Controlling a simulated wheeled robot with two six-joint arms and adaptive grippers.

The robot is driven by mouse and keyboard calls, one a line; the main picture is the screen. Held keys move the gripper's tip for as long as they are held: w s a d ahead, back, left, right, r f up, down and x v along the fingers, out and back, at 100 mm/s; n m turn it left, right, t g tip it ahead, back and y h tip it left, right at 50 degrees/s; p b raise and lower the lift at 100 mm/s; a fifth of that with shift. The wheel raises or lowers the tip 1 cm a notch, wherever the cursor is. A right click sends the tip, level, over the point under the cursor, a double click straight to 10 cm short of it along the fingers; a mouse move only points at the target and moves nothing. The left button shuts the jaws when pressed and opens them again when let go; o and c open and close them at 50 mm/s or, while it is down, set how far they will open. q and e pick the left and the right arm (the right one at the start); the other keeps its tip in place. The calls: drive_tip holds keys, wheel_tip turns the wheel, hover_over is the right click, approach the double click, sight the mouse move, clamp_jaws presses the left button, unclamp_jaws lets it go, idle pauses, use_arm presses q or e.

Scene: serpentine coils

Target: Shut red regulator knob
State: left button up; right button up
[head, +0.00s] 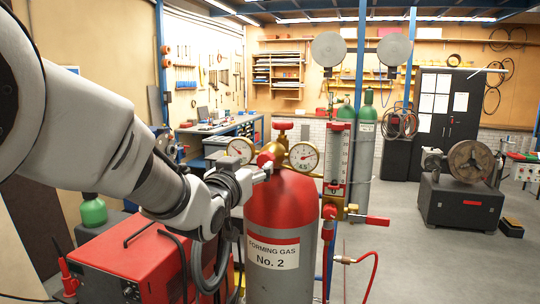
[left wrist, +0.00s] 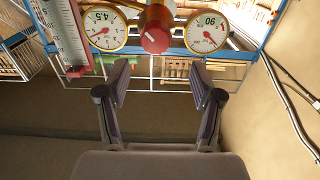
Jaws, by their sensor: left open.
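The red regulator knob (left wrist: 155,39) shows between two round gauges in the left wrist view, at the top centre. In the head view the knob (head: 265,160) sits on the brass regulator above a red-topped gas cylinder (head: 272,251) labelled "Forming Gas No. 2". My left gripper (left wrist: 159,80) is open, and its two fingers are apart with nothing between them. The knob lies beyond the fingertips, roughly in line with the gap. In the head view the left gripper (head: 258,177) is close to the regulator, partly hidden by its own wrist. My right gripper is not in view.
The left gauge (head: 240,150) and right gauge (head: 303,156) flank the knob closely. A red handwheel (head: 283,126) sits above. A flowmeter (head: 338,155) and red lever (head: 377,220) are to the right. A red machine (head: 130,255) stands at lower left.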

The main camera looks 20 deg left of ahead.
sight(265, 161)
use_arm(q)
drive_tip(key=w+p, duration=0.1)
drive_tip(key=w, duration=0.2)
drive_tip(key=w+d+p, duration=0.1)
drive_tip(key=w+p, duration=0.1)
drive_tip(key=w, duration=0.1)
drive_tip(key=shift+w+d+f, duration=0.15)
drive_tip(key=shift+w, duration=0.2)
drive_tip(key=shift+s+a, duration=0.25)
drive_tip(key=shift+s, duration=0.1)
drive_tip(key=shift+a, duration=0.1)
drive_tip(key=shift+c, duration=0.6)
drive_tip(key=c, duration=1)
